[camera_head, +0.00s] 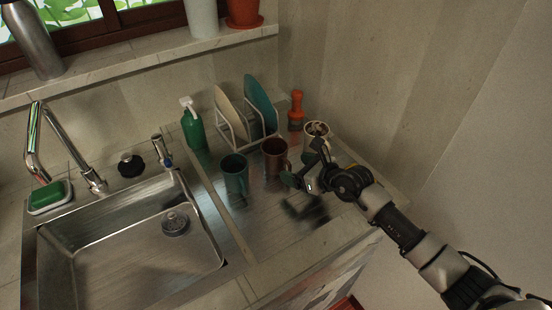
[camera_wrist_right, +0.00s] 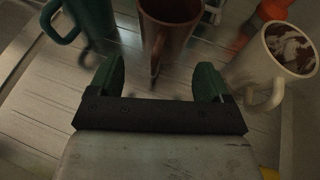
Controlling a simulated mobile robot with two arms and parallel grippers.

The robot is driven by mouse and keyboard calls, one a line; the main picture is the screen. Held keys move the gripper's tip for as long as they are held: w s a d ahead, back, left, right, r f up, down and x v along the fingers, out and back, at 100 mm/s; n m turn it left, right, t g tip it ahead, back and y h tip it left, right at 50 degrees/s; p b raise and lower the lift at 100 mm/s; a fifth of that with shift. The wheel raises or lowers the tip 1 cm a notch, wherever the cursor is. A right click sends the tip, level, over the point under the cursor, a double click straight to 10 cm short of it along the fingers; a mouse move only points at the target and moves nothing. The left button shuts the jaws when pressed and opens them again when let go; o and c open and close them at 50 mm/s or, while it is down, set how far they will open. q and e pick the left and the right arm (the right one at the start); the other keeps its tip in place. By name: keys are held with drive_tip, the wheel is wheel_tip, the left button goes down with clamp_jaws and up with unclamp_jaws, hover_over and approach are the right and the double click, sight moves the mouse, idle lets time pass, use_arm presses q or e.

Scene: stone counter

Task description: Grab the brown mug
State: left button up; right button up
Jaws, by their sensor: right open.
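The brown mug (camera_head: 274,155) stands upright on the metal drainboard, between a teal mug (camera_head: 234,174) on its left and a white mug (camera_head: 316,134) with a brown pattern on its right. In the right wrist view the brown mug (camera_wrist_right: 168,27) is at the top centre, its handle pointing toward the gripper. My right gripper (camera_head: 299,178) is in front of the brown mug, to its lower right. Its two green fingers (camera_wrist_right: 161,80) are apart with nothing between them but the handle's near end just beyond. My left gripper is not in view.
An orange-handled brush (camera_head: 296,110) is behind the white mug (camera_wrist_right: 273,62). The sink (camera_head: 130,250) is at left. Drainboard in front is clear.

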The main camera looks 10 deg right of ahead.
sight(283, 164)
drive_tip(key=x, duration=0.4)
drive_tip(key=shift+w+a, duration=0.1)
drive_tip(key=shift+w, duration=0.1)
clamp_jaws()
idle(0.3)
